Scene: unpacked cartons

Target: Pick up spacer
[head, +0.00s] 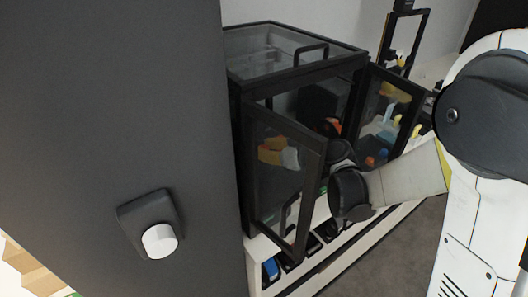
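I cannot make out a spacer for certain in the head view. My white arm comes in from the right, and its dark wrist joints are in front of the opening of a black-framed enclosure (300,75). My gripper is not visible; it is hidden behind the wrist or inside the enclosure, so I cannot see its fingers or whether it holds anything. A small orange thing (333,123) shows inside the enclosure, just above the wrist; I cannot tell what it is.
The enclosure's left glass door (287,180) and right glass door (385,118) stand open, one on each side of my wrist. Dark bins (272,270) sit in the white bench below. A large dark panel (110,110) with a white knob (159,241) blocks the left.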

